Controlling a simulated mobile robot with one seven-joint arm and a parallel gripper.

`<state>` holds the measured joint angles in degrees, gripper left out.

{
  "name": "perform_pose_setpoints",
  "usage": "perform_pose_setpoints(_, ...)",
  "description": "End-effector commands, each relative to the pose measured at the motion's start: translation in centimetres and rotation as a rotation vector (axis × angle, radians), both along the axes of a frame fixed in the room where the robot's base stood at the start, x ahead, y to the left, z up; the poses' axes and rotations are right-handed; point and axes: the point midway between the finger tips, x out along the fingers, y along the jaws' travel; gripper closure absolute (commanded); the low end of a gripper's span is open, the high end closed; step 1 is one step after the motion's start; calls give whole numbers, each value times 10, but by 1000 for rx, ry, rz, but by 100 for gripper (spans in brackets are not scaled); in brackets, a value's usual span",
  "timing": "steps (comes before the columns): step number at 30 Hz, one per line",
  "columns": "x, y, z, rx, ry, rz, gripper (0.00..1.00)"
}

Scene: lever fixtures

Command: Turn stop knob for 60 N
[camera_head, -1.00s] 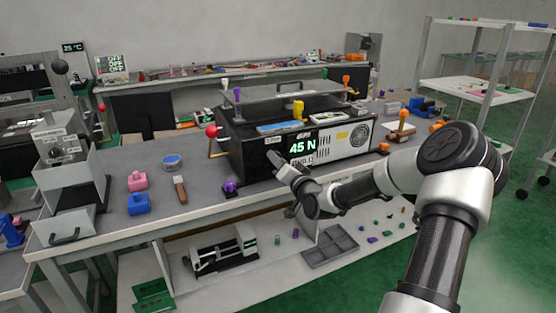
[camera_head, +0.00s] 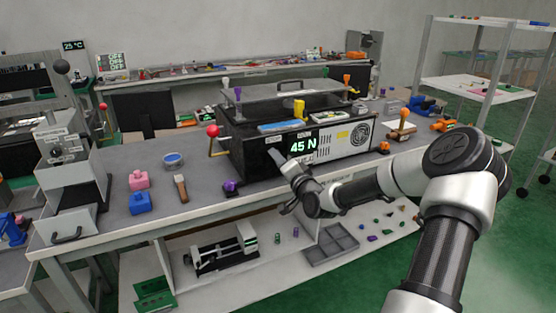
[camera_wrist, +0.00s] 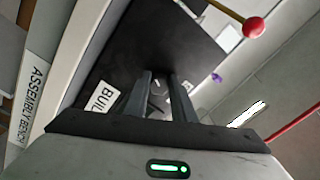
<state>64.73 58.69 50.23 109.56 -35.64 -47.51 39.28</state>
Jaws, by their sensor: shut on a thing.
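The black machine (camera_head: 250,155) stands on the bench, and its front display (camera_head: 303,146) reads 45 N. My gripper (camera_head: 273,156) is at the machine's front face, just left of the display. In the wrist view my gripper (camera_wrist: 160,85) has its two fingers around a small dark knob (camera_wrist: 157,88) with a light mark on the black panel. The fingers hide much of the knob. In the head view the knob is hidden behind my gripper.
A lever with a red ball (camera_head: 212,131) sticks out at the machine's left side; the ball also shows in the wrist view (camera_wrist: 254,27). A purple knob (camera_head: 231,186) stands at the bench front. Blue (camera_head: 140,203) and pink (camera_head: 138,180) blocks lie farther left.

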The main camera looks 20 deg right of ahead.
Motion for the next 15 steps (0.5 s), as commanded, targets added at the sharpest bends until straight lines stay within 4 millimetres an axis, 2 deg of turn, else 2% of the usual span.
perform_pose_setpoints(2, -1, 1, -2, 0, 3, 2, 99)
perform_pose_setpoints(3, -1, 1, -2, 0, 3, 2, 75)
perform_pose_setpoints(6, 0, 1, -1, 0, 3, 1, 58)
perform_pose_setpoints(15, -1, 0, 0, -1, 1, 0, 58)
